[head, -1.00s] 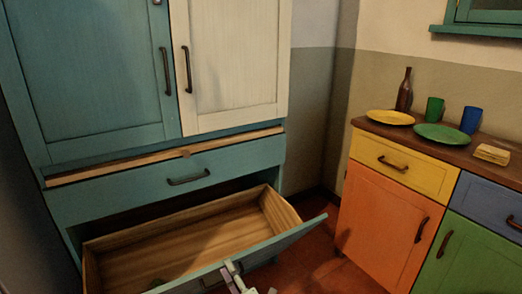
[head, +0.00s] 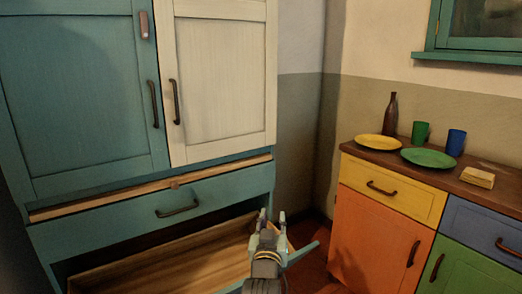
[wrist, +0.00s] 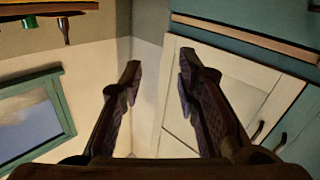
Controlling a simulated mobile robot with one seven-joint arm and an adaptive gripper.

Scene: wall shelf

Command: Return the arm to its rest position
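My gripper (head: 271,218) is raised in front of the open lower drawer's right end in the head view. In the wrist view my gripper (wrist: 158,75) has its two fingers spread well apart, with nothing between them. The wrist picture looks turned over, with the counter at its top left. Behind the fingers are the wall corner and the cream cabinet door (wrist: 222,92). My gripper and forearm hide part of the drawer's right side in the head view.
The open drawer (head: 165,262) juts from the teal cabinet (head: 75,90). At right, a counter carries a yellow plate (head: 377,141), a green plate (head: 429,158), a brown bottle (head: 391,115), a green cup (head: 420,132), a blue cup (head: 455,142) and a yellow block (head: 478,177).

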